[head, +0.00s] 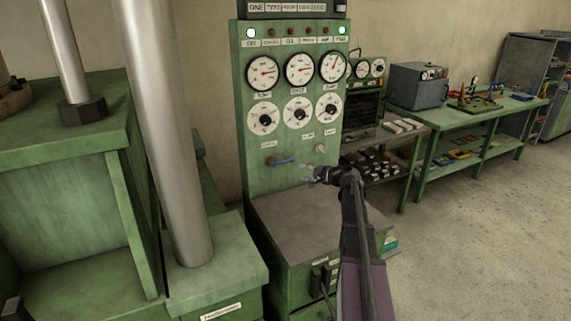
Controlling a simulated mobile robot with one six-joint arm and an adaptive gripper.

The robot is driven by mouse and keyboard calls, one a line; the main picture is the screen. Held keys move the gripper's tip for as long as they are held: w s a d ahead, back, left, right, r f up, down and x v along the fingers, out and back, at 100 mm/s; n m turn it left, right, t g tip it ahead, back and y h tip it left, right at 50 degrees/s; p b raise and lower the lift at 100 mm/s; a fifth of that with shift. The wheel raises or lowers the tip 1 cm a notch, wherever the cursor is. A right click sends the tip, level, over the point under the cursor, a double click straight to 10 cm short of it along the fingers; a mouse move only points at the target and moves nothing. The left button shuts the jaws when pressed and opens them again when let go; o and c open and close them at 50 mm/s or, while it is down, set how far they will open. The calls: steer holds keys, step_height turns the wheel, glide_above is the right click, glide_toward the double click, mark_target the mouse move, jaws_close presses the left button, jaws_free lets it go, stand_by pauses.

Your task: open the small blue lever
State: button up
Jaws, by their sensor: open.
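The small blue lever (283,162) sits low on the front of the green control panel (290,183), below the dials. It lies almost level, with its left end at a brownish mount on the panel. My gripper (306,175) is just right of and slightly below the lever's right end. Its jaws are open and point left towards the lever. It holds nothing that I can see. A gap seems to separate the fingertips from the lever, but the depth is hard to tell.
A grey ledge (275,212) juts out below the panel. A thick metal column (165,120) and green machine body (70,190) stand on the left. A pale knob (320,149) is above my gripper. Green workbenches (480,118) stand on the right; the floor (480,240) is clear.

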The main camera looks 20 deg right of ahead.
mark_target(287, 161)
steer(key=d, duration=0.1)
steer(key=d+t, duration=0.1)
steer(key=d+r+m, duration=0.1)
steer(key=shift+w+d+r, duration=0.1)
steer(key=shift+w+d, duration=0.2)
steer(key=shift+w, duration=0.1)
steer(key=shift+b+x, duration=1.3)
steer(key=shift+x, duration=5.5)
steer(key=shift+d, duration=0.1)
steer(key=shift+c, duration=0.2)
